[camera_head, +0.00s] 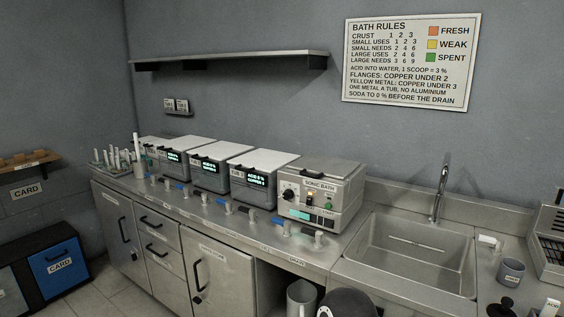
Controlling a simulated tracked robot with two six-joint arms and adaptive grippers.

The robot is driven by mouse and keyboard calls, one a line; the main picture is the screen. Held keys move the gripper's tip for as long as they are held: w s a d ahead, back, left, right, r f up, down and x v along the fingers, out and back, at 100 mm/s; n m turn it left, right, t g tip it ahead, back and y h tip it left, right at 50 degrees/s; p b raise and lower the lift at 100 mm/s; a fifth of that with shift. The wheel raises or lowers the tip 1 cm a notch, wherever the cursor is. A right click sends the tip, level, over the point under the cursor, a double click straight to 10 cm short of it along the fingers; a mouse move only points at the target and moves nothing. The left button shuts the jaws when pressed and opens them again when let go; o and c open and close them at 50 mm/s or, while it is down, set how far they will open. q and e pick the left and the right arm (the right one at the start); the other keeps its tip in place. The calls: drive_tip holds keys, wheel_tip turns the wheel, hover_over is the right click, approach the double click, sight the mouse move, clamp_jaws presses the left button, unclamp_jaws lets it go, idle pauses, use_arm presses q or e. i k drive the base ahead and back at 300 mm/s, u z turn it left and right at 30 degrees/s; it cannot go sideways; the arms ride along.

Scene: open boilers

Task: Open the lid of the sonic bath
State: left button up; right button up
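The sonic bath (318,199) is a grey metal box on the steel counter, just left of the sink. Its front has a "SONIC BATH" label, a black dial, a small lit orange switch and a pale green display. Its flat grey lid (322,169) lies shut on top. Neither of my grippers shows in this view.
Several tub units with white tops and lit displays (258,180) stand in a row left of the bath. The steel sink (412,245) with a tall tap (441,190) is to its right. A grey mug (511,271) stands right of the sink. A shelf (235,59) hangs above.

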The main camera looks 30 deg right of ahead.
sight(320, 164)
drive_tip(key=u, duration=0.15)
drive_tip(key=i, duration=0.95)
drive_tip(key=z, duration=1.55)
drive_tip(key=i, duration=0.6)
drive_tip(key=u, duration=0.1)
drive_tip(key=k, duration=0.6)
drive_tip(key=z, duration=0.15)
